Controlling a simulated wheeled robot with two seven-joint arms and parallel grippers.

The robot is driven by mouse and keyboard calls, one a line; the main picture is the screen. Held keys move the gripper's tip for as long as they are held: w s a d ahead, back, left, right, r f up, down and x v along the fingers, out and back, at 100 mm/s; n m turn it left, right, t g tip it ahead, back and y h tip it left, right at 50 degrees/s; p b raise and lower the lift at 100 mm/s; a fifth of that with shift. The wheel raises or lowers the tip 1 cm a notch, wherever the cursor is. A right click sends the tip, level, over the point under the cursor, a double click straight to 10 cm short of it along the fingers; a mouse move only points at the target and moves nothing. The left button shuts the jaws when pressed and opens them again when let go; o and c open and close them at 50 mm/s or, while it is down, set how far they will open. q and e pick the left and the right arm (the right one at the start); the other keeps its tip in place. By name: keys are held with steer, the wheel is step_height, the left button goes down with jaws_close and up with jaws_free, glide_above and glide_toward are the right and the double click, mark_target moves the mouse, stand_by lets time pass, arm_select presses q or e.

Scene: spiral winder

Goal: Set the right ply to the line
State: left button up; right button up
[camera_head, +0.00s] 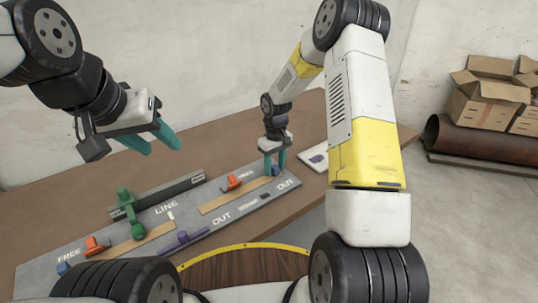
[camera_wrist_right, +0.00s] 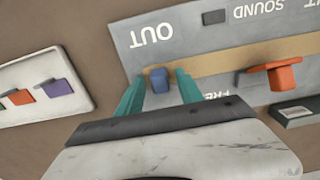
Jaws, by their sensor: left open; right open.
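The grey board (camera_head: 90,262) lies on the table, with printed words such as LINE, OUT and FREE. The right ply, a tan strip (camera_head: 222,202), runs along its right half; it also shows in the right wrist view (camera_wrist_right: 220,58). A small blue block (camera_wrist_right: 160,80) sits at the strip's OUT end. My right gripper (camera_head: 275,163) is open, its teal fingers on either side of the blue block; I cannot tell whether they touch it. An orange piece (camera_head: 232,182) stands beside the right strip. My left gripper (camera_head: 152,141) is open and empty, above and behind the board.
A purple bar (camera_head: 184,240) lies at the front. A white card (camera_wrist_right: 75,73) with coloured pieces lies beyond the board's right end.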

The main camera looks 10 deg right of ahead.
steer(key=shift+f, duration=0.25)
steer(key=shift+c, duration=0.4)
jaws_close()
stand_by(0.9)
